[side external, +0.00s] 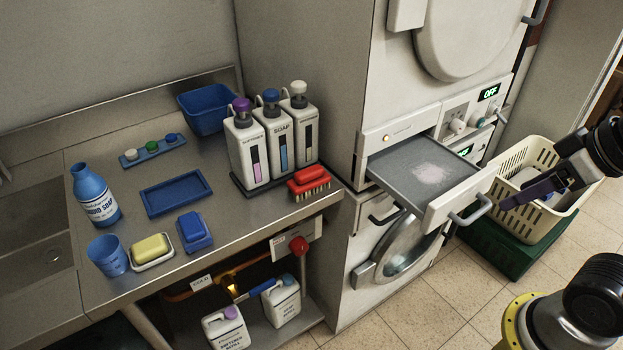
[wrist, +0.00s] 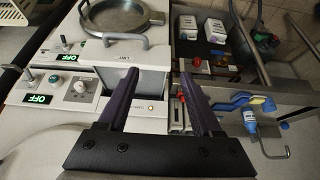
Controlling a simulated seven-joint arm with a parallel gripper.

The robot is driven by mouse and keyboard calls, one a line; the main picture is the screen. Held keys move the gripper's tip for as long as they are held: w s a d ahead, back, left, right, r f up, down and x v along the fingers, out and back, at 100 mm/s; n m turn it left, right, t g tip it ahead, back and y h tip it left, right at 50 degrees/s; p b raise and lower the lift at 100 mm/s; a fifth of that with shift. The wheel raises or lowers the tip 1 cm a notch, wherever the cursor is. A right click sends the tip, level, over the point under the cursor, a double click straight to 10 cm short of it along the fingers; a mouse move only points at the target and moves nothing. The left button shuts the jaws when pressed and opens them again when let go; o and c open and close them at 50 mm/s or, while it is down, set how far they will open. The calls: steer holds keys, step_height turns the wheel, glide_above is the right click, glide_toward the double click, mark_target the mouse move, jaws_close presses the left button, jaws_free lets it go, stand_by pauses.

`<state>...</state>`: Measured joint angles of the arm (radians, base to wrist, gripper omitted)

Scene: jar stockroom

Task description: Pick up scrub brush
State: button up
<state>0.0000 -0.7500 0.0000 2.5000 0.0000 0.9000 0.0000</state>
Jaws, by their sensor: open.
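The scrub brush (side external: 309,182) has a red top and pale bristles. It lies bristles down at the right front corner of the steel counter (side external: 112,160), in front of the dispensers. In the wrist view a small red patch (wrist: 181,97) beside the right finger may be the brush, mostly hidden. My gripper (side external: 506,201) is at the right of the side view, in front of the laundry basket and well apart from the brush. In the wrist view my gripper (wrist: 159,76) shows two dark purple fingers spread apart with nothing between them.
Three dispensers (side external: 272,145) stand behind the brush. An open machine drawer (side external: 425,175) juts out between the counter and my gripper. A cream basket (side external: 560,220) stands right of it. A blue tray (side external: 176,192), soap bottle (side external: 93,196) and sponge (side external: 151,248) are farther left.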

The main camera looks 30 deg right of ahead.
steer(key=o, duration=0.3)
steer(key=w+a+r+m+g, duration=0.2)
steer(key=w+r+m, duration=0.35)
steer(key=w, duration=0.55)
steer(key=w+a+m, duration=0.2)
steer(key=w, duration=0.3)
steer(key=w+a+m+g, duration=0.1)
steer(key=w+a+m, duration=0.1)
steer(key=w, duration=0.4)
steer(key=w+a+m+g, duration=0.1)
steer(key=w+a+m, duration=0.1)
steer(key=w, duration=0.4)
steer(key=shift+w+a+f+m, duration=0.15)
steer(key=shift+a+f+m, duration=0.2)
steer(key=shift+m, duration=0.4)
steer(key=m+g, duration=0.2)
steer(key=m, duration=0.3)
glide_above(309, 170)
step_height(309, 170, down, 8)
step_height(309, 170, down, 14)
steer(key=shift+r, duration=0.25)
